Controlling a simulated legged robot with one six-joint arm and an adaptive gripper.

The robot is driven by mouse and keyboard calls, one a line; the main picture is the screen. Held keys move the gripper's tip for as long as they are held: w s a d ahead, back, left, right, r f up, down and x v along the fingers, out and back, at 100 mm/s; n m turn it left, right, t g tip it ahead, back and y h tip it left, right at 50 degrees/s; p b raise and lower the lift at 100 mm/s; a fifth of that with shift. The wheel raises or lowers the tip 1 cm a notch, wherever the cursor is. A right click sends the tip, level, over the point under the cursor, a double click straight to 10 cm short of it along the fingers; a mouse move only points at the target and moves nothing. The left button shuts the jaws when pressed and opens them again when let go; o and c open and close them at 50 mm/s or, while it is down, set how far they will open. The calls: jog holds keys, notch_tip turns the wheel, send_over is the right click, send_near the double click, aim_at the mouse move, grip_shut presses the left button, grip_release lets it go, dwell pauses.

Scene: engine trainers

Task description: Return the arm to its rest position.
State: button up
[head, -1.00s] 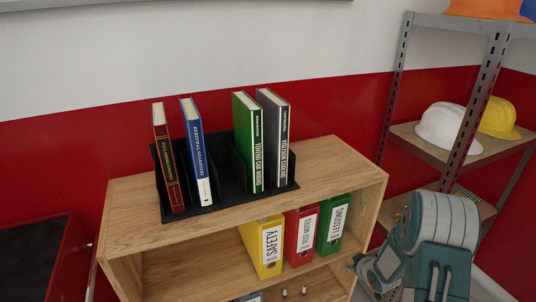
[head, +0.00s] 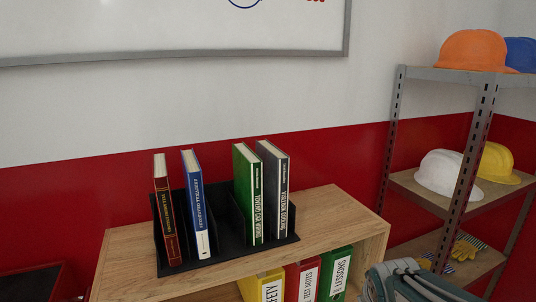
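Part of my arm (head: 405,284) shows at the bottom right of the head view, in front of the shelf's right end. My gripper itself is out of the frame, so its fingers and anything in them are hidden from me. A black book rack (head: 221,221) stands on the wooden shelf top. It holds a dark red book (head: 166,212), a blue book (head: 197,208), a green book (head: 246,196) and a grey book (head: 275,194), all roughly upright.
Yellow (head: 262,287), red (head: 302,280) and green (head: 335,275) binders stand in the wooden shelf (head: 340,212). A metal rack (head: 419,73) at the right holds several hard hats and gloves. A whiteboard (head: 180,28) hangs above. The shelf top right of the books is clear.

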jog(key=s+a+r+y, duration=0.1)
jog(key=s+a+r, duration=0.1)
jog(key=s, duration=0.6)
jog(key=s+a+r+m+g, duration=0.1)
jog(key=s+a, duration=0.3)
jog(key=s, duration=0.4)
jog(key=shift+r+y, duration=0.4)
jog(key=shift+r, duration=0.05)
jog(key=shift+s+a, duration=0.1)
